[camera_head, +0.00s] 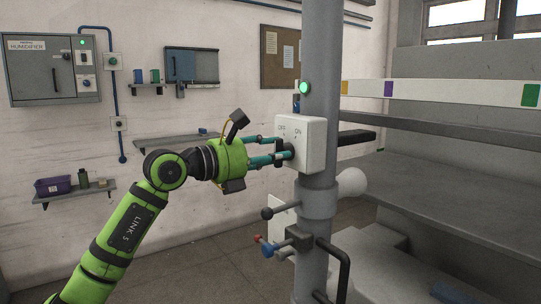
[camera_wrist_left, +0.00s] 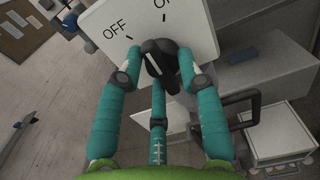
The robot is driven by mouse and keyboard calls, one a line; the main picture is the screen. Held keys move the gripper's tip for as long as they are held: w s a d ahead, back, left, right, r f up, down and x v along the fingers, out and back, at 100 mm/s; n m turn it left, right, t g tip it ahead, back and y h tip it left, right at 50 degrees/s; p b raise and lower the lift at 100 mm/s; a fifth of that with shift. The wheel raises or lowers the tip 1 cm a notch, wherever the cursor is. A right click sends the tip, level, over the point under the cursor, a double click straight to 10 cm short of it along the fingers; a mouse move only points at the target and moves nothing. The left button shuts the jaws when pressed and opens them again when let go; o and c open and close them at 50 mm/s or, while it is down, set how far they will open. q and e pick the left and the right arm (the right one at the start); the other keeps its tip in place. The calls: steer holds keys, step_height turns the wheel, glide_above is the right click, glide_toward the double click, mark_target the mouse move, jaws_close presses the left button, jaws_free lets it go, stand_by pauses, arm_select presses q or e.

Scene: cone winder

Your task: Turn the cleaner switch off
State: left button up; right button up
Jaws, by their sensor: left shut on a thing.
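The cleaner switch is a white box (camera_head: 314,133) on the grey column, marked OFF on the left and ON on the right. Its face also shows in the left wrist view (camera_wrist_left: 190,28), tilted, with both words and their tick marks. A black knob (camera_wrist_left: 158,52) sits on this face. My left gripper (camera_head: 287,150) reaches the box from the left. In the left wrist view its teal fingers (camera_wrist_left: 160,72) are closed around the knob. I cannot tell surely which mark the knob points to. My right gripper is not in view.
A green lamp (camera_head: 304,88) glows on the column (camera_head: 319,60) above the box. Below are a ball-ended lever (camera_head: 268,213) and a small valve with red and blue ends (camera_head: 268,247). Wall shelves (camera_head: 180,140) stand back left; a grey machine (camera_head: 460,150) fills the right.

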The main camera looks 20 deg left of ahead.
arm_select(q)
steer(key=n, duration=0.4)
steer(key=r+n, duration=0.1)
steer(key=n, duration=0.1)
steer(key=shift+a, duration=0.25)
stand_by(0.3)
steer(key=o, duration=1.1)
steer(key=shift+w+d+f, duration=0.1)
steer(key=shift+d+f, duration=0.05)
steer(key=shift+d, duration=0.05)
steer(key=shift+a+f, duration=0.1)
steer(key=v, duration=1.2)
